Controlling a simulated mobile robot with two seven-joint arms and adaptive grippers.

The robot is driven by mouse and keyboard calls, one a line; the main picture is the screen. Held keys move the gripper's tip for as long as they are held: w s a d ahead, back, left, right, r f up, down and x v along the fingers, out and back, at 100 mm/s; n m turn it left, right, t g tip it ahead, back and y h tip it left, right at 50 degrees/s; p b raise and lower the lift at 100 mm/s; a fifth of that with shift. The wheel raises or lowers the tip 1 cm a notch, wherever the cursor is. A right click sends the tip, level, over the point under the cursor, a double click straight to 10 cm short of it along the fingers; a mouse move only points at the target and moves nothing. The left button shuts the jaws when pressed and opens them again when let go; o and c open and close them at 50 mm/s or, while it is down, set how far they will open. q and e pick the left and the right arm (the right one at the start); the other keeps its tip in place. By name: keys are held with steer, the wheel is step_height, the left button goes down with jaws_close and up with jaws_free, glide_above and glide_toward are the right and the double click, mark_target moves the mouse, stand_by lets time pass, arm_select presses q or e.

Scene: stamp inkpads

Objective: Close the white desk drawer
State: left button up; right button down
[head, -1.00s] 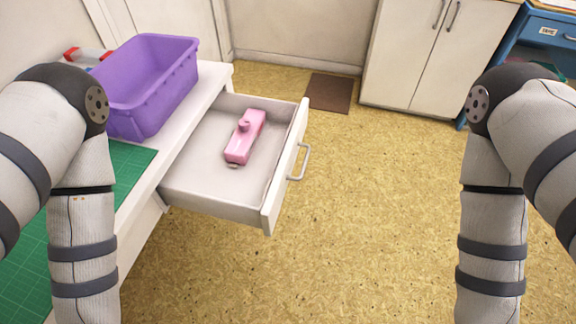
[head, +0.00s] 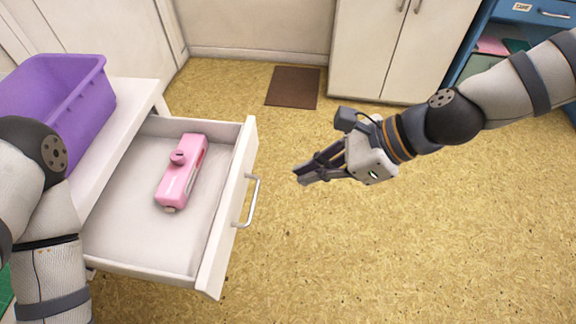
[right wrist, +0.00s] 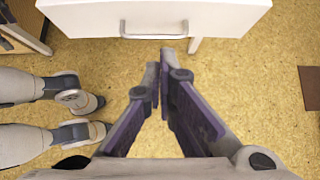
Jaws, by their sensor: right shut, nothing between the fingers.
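The white desk drawer (head: 228,215) is pulled well out of the white desk at the left of the head view. Its metal handle (head: 251,200) is on the front face, and a pink object (head: 182,172) lies inside. The drawer front (right wrist: 230,17) and handle (right wrist: 154,29) also show at the top of the right wrist view. My right gripper (head: 300,175) is shut and empty, a short way right of the handle and apart from it. In the right wrist view its fingertips (right wrist: 159,65) point toward the drawer front. My left gripper is out of view.
A purple bin (head: 60,110) stands on the desk top (head: 125,105). A brown mat (head: 293,87) lies on the floor in front of a white cabinet (head: 390,50). A blue desk (head: 548,14) is at the far right. The floor right of the drawer is clear.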

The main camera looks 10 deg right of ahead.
steer(key=b, duration=0.2)
glide_toward(239, 195)
step_height(239, 195, down, 3)
steer(key=d, duration=0.1)
steer(key=shift+w+a+f, duration=0.1)
steer(key=shift+w+a, duration=0.1)
steer(key=shift+a, duration=0.85)
steer(key=shift+w+a, duration=0.2)
steer(key=shift+a, duration=0.85)
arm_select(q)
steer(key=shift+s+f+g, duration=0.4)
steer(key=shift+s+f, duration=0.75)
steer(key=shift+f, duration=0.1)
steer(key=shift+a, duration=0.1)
